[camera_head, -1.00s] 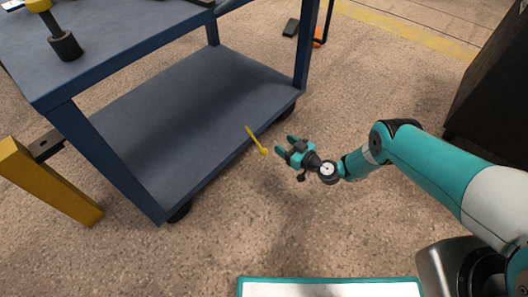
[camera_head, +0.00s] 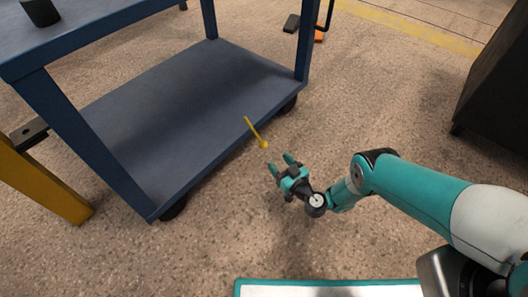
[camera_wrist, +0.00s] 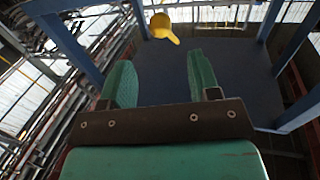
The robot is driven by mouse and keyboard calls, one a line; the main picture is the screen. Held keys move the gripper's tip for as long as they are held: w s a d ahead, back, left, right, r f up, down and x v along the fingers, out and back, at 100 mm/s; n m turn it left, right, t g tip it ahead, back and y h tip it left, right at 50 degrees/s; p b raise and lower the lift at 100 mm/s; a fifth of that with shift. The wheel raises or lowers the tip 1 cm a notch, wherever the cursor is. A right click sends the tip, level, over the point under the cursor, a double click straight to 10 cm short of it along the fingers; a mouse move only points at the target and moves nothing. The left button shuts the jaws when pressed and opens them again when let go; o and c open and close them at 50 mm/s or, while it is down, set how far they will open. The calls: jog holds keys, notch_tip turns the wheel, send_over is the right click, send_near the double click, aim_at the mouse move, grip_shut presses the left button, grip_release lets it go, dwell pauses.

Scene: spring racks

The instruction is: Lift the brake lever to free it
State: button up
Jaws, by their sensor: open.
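The brake lever is a thin yellow rod (camera_head: 253,129) with a round knob at its lower end, at the near edge of the blue cart's bottom shelf (camera_head: 185,110). My gripper (camera_head: 279,163), with teal fingers, is open and empty. It is just below and right of the knob in the head view, apart from it. In the wrist view the yellow lever knob (camera_wrist: 160,24) shows beyond the fingertips, between the two fingers (camera_wrist: 159,60).
A yellow post (camera_head: 45,185) with a dark bracket stands at the cart's left. A dark cabinet (camera_head: 495,75) stands at the right. A white panel with a teal edge (camera_head: 325,288) is at the bottom. Speckled floor around my gripper is clear.

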aim_at(264, 144)
jog(key=shift+b+x, duration=4.85)
jog(key=shift+b, duration=2.95)
jog(key=shift+r, duration=0.1)
grip_shut()
